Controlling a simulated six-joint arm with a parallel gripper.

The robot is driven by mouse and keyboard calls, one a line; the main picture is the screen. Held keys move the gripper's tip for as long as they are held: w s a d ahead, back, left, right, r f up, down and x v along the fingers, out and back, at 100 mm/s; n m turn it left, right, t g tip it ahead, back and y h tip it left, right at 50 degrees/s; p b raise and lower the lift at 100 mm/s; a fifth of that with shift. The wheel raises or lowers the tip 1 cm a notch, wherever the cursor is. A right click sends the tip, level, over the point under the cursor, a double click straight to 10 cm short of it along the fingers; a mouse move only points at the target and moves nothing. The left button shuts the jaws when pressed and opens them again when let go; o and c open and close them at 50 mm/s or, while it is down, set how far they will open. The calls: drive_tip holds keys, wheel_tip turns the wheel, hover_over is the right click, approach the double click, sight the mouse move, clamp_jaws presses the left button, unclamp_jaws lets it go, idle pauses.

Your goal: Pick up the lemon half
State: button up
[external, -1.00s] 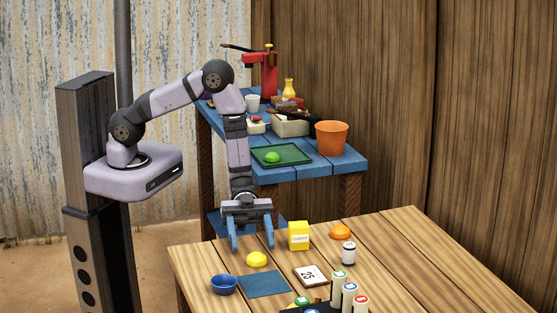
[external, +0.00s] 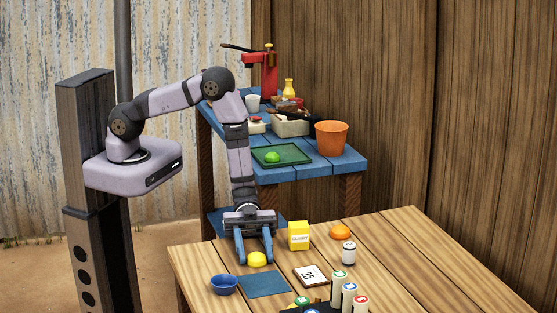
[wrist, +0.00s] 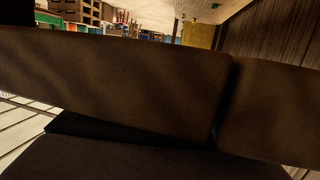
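The yellow lemon half (external: 257,260) sits dome-up on the wooden table, near its back-left edge. My gripper (external: 254,262) points down at it with its two blue fingers apart, one at each side of the lemon half in the external view. The fingertips are low, near the table. I cannot tell whether either finger touches the lemon half. The wrist view is mostly filled by dark brown surfaces, and the lemon half does not show there.
A yellow box (external: 299,236) stands close to the right of my gripper. A blue bowl (external: 224,284) and a blue mat (external: 264,284) lie in front. A number card (external: 311,275), a small jar (external: 348,253) and an orange half (external: 340,232) are further right.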

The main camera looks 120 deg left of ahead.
drive_tip(key=c, duration=0.5)
drive_tip(key=shift+r, duration=0.15)
drive_tip(key=shift+r, duration=4.9)
